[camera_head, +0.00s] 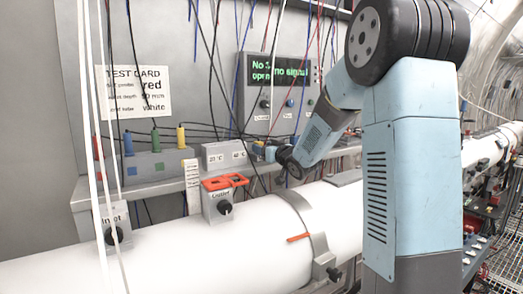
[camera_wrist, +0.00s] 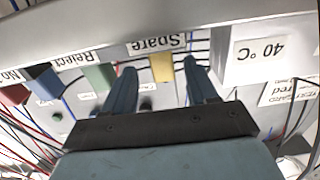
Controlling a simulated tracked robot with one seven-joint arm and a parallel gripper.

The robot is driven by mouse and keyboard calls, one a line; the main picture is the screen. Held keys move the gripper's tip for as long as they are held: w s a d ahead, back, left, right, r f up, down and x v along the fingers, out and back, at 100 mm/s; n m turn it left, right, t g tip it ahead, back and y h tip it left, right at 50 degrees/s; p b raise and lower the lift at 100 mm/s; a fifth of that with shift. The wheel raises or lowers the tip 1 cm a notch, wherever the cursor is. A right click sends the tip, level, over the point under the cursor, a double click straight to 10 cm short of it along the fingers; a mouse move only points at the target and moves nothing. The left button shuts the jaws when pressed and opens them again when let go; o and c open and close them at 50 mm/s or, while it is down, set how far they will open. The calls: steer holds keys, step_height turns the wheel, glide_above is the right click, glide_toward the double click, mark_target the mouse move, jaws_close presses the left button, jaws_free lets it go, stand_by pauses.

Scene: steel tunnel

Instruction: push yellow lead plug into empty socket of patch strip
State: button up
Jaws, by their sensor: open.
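The grey patch strip (camera_head: 147,172) stands on the left part of the shelf. An upright yellow lead plug (camera_head: 181,138) is at its right end, beside a green plug (camera_head: 155,140) and a blue plug (camera_head: 128,144). I cannot tell an empty socket there. My gripper (camera_head: 266,152) is well to their right, near the 40 °C block. In the wrist view, upside down, my gripper (camera_wrist: 160,66) is open. Its fingers flank a yellow block (camera_wrist: 162,70) by the "Spare" label (camera_wrist: 156,43); I cannot tell whether they touch it.
Green (camera_wrist: 100,77), blue (camera_wrist: 45,82) and red (camera_wrist: 13,94) blocks follow in that row. The 40 °C block (camera_wrist: 265,55) is close beside one finger. Thin cables hang before the panel. A white pipe (camera_head: 260,230) and an orange-topped valve (camera_head: 222,197) lie in front.

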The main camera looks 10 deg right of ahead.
steer(key=shift+x, duration=3.05)
steer(key=shift+s+a+f, duration=0.1)
steer(key=shift+c, duration=0.2)
steer(key=c, duration=1)
